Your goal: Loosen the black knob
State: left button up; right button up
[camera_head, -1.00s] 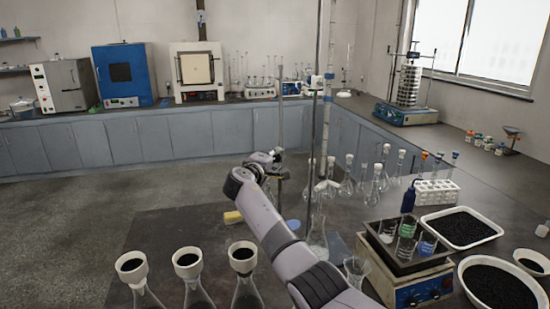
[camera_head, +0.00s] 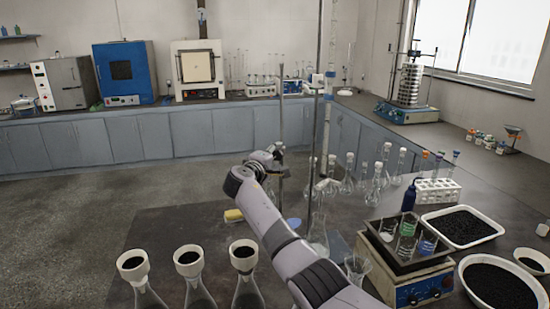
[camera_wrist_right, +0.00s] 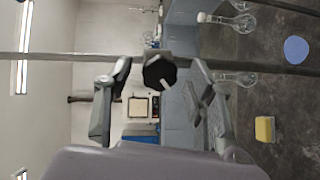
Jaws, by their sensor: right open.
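The black knob (camera_wrist_right: 159,72) shows in the right wrist view, a dark faceted knob with a pale mark, on a clamp on a thin metal stand rod (camera_wrist_right: 60,57). My right gripper (camera_wrist_right: 160,85) is open, with one finger on each side of the knob and gaps between fingers and knob. In the head view my right gripper (camera_head: 272,155) is at the stand rod (camera_head: 281,125); the knob is too small to make out there. My left gripper is not in view.
Glass flasks (camera_head: 365,180) stand just right of the rods. Three flasks with funnels (camera_head: 188,262) stand at the front. A hot plate (camera_head: 415,283) and trays of black granules (camera_head: 462,226) are at the right.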

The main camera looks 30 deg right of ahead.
jog(key=shift+s, duration=0.1)
jog(key=v, duration=1.2)
dwell(0.4)
